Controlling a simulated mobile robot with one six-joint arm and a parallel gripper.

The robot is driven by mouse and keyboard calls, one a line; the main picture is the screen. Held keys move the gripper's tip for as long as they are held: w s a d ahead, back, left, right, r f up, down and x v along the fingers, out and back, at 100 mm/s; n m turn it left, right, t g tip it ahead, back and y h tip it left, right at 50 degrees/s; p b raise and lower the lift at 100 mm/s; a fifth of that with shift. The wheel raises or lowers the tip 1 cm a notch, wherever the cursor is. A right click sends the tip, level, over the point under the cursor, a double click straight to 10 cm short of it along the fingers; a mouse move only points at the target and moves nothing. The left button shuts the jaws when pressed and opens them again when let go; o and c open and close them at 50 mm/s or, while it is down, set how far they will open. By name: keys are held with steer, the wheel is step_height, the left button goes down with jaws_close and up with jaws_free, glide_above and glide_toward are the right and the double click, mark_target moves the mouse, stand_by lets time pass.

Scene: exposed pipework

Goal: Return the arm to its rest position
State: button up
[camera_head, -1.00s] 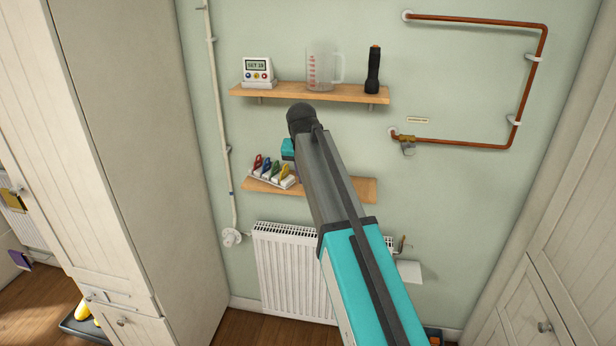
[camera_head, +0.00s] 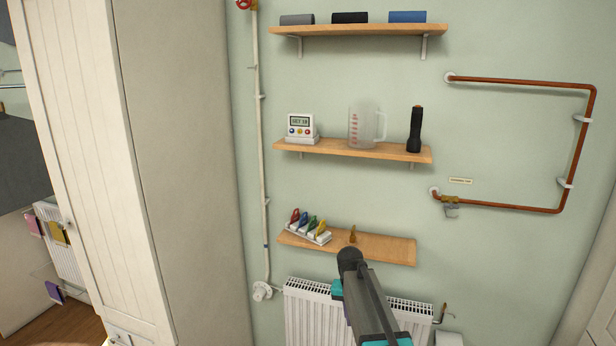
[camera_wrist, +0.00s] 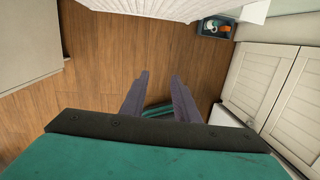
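My arm shows at the lower middle of the head view, its dark rounded joint just below the lowest wooden shelf (camera_head: 385,249) and in front of the radiator (camera_head: 305,305). My gripper is not clearly visible there. In the wrist view my gripper (camera_wrist: 159,75) points down toward the wooden floor (camera_wrist: 110,50). Its two grey fingers are apart with nothing between the tips. A teal part, probably my own base, shows lower down between the fingers.
The radiator (camera_wrist: 160,8) edges the wrist view's top; a dark bin (camera_wrist: 214,28) stands at upper right. White cabinets (camera_wrist: 265,85) stand right. Shelves hold a timer (camera_head: 300,128), measuring jug (camera_head: 362,128), torch (camera_head: 414,130) and coloured clips (camera_head: 308,226). A copper pipe (camera_head: 520,84) runs right.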

steer(key=s+d+f+m+g+b, duration=0.1)
steer(key=s+f+m+g, duration=0.15)
steer(key=s+f, duration=0.95)
steer(key=s+d+f+m+g+b, duration=0.15)
steer(key=s+f+m, duration=0.25)
steer(key=s+f, duration=0.8)
steer(key=s+f+m, duration=0.4)
steer(key=s+m, duration=0.3)
steer(key=m, duration=0.1)
steer(key=s+f+m+g+y, duration=0.1)
steer(key=s+f+m, duration=0.3)
steer(key=s+m, duration=0.4)
steer(key=s+f+m+g+b, duration=0.1)
steer(key=s+f+m, duration=0.3)
steer(key=s+m, duration=0.4)
steer(key=shift+a+f+m+y, duration=0.25)
steer(key=shift+a+m+y, duration=0.2)
steer(key=shift+m, duration=0.3)
steer(key=shift+s, duration=0.1)
steer(key=shift+a, duration=0.1)
